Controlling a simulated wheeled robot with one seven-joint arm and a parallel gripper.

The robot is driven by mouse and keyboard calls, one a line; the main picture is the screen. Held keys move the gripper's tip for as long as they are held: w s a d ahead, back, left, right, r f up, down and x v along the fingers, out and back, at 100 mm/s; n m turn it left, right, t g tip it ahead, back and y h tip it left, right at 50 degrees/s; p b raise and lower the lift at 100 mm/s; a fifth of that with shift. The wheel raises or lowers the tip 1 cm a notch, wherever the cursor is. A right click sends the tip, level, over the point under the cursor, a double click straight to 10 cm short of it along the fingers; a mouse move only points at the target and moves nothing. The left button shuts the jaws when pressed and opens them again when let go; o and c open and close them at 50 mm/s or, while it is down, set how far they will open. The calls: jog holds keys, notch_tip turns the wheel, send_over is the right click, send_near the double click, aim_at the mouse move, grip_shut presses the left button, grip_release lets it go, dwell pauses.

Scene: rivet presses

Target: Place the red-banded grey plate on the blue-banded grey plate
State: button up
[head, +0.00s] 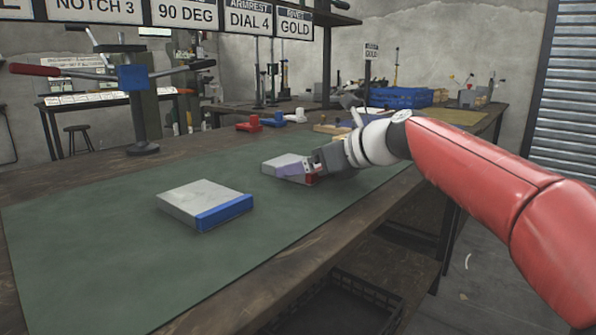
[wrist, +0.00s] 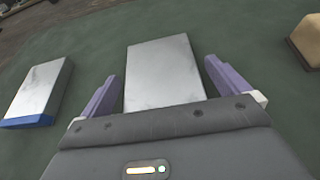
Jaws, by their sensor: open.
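The blue-banded grey plate (head: 203,202) lies flat on the green mat, its blue band along the near right edge. It also shows at the left of the wrist view (wrist: 38,90). The red-banded grey plate (head: 283,163) lies on the mat further back and to the right. A bit of red shows at its near end beside my gripper (head: 303,172). In the wrist view, this plate (wrist: 163,72) sits between the two purple fingers of my gripper (wrist: 160,85), with a gap on each side. My gripper is open around it. Its banded end is hidden by the gripper body there.
The green mat (head: 110,255) is clear around the blue-banded plate. A wooden block (wrist: 306,40) lies to the right of my gripper. A press with a blue block (head: 133,78) stands at the back left. Red, blue and white small parts (head: 270,120) lie behind the plates.

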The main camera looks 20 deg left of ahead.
jog(key=shift+w+a+f, duration=0.15)
jog(key=shift+a, duration=0.25)
jog(key=c, duration=1.5)
